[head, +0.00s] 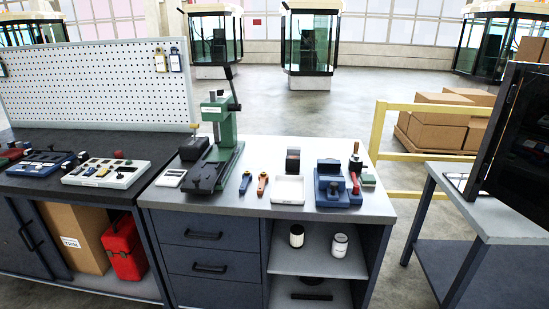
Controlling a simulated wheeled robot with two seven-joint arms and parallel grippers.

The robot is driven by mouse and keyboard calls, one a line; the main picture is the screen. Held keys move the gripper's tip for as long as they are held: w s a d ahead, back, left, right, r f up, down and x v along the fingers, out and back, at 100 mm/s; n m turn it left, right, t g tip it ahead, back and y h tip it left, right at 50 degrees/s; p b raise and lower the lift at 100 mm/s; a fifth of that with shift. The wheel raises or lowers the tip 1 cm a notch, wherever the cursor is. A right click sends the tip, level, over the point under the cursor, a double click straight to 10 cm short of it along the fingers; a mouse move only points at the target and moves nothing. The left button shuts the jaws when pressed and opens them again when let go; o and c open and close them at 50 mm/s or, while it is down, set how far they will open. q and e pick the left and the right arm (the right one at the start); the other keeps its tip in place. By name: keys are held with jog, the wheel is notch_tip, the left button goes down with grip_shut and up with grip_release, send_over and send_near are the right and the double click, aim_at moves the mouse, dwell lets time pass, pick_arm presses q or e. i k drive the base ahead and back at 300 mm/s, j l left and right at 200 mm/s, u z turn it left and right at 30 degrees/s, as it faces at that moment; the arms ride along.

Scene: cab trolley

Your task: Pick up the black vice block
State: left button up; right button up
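Two dark blocks show on the grey-topped workbench (262,202). One small upright dark block (293,158) stands at the back edge of a white tray (287,190). A wider black block (193,148) sits at the left rear, beside the green press (222,130). A blue vice (334,187) stands to the right of the white tray, with small dark parts on it. I cannot tell for certain which of these is the black vice block. Neither of my grippers is in view.
Screwdriver-like tools (246,182) lie left of the tray. A red-handled tool (355,162) stands by the vice. A dark bench (75,200) with control panels adjoins at left. A yellow rail (405,107) and a side table (490,210) with a dark panel are at right.

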aim_at(293, 161)
jog(key=i+l+u, duration=0.7)
jog(key=l, duration=0.2)
jog(key=i+l+u, duration=0.35)
jog(key=l+u, duration=0.15)
jog(key=l, duration=0.25)
jog(key=i+l+u, duration=0.1)
jog(key=l+u, duration=0.15)
jog(key=l, duration=0.2)
